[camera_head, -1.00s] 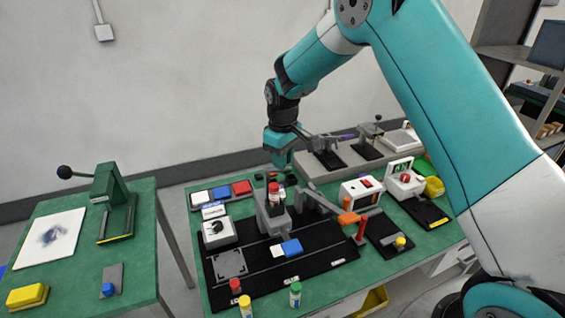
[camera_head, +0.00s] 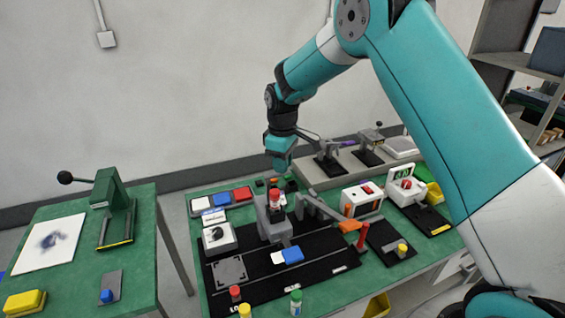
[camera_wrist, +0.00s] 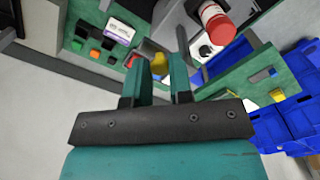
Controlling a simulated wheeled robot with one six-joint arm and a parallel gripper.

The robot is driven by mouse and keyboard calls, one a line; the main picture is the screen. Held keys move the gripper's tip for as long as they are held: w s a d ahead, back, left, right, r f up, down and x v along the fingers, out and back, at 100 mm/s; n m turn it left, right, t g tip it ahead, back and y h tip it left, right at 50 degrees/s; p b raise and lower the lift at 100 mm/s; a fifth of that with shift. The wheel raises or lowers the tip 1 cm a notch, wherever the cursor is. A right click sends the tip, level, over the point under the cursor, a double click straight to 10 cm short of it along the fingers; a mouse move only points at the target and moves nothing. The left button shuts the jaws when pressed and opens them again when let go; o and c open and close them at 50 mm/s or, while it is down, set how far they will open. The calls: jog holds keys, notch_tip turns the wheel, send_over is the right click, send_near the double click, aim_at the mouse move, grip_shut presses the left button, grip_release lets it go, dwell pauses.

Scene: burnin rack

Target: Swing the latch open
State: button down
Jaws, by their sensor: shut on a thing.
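My gripper (camera_head: 282,164) points down above the back of the green workbench, behind a grey fixture (camera_head: 270,228) that holds a red-capped cylinder (camera_head: 274,196). In the wrist view the two teal fingers (camera_wrist: 162,82) stand a small gap apart, closed on a part at their tips. A narrow grey bar (camera_wrist: 183,44) shows by the right finger, and it looks like part of the latch. Something yellow (camera_wrist: 158,63) shows between the fingertips; I cannot tell whether it is held or lies beyond. The red cylinder (camera_wrist: 216,22) is close on the right in the wrist view. The exact grip is hidden in the head view.
Vials (camera_head: 296,301) stand at the front edge. A green press (camera_head: 115,210) stands on the left table.

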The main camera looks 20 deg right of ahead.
jog(key=c, duration=1)
grip_release()
jog(key=shift+c, duration=0.2)
notch_tip(320, 180, up, 18)
jog(key=b, duration=0.3)
jog(key=shift+f+b, duration=0.25)
jog(key=shift+b, duration=0.1)
jog(key=s+a+f+y, duration=0.1)
jog(key=s+a+f, duration=0.1)
jog(key=s, duration=0.9)
jog(key=s+a+f+m+y, duration=0.1)
jog(key=s+a, duration=0.3)
jog(key=s, duration=0.8)
jog(key=s+a+f+m+y+b, duration=0.1)
jog(key=s+a+f+y, duration=0.1)
jog(key=s, duration=1)
jog(key=shift+s+a+f, duration=0.15)
jog(key=shift+a+f, duration=0.35)
jog(key=shift+f, duration=0.1)
